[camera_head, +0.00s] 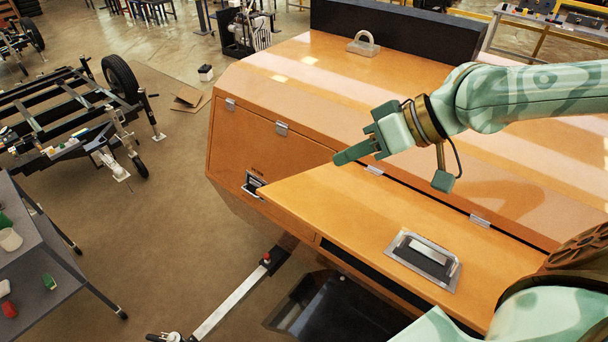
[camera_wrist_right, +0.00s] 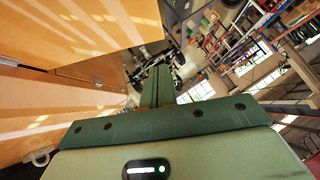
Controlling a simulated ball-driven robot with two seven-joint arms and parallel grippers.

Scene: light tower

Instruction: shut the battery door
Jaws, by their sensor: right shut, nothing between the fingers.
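The battery door is most likely the orange panel (camera_head: 345,205) with a silver recessed latch (camera_head: 423,261). It stands open, sticking out from the tower's orange cabinet (camera_head: 290,75) along a hinge line with silver hinges (camera_head: 480,220). A dark gap shows under its outer edge. My right gripper (camera_head: 337,160) is shut and empty, pointing left near the door's far left corner. I cannot tell whether it touches the door. In the right wrist view the closed fingers (camera_wrist_right: 158,88) show with nothing between them, and orange panels lie to the left and above. My left gripper is not in view.
A second, closed door (camera_head: 262,140) with its own latch (camera_head: 254,185) is left of the open one. A grey outrigger leg (camera_head: 230,300) extends below. A grey table (camera_head: 50,265) stands at the lower left, a trailer frame (camera_head: 70,115) behind it. Floor between is clear.

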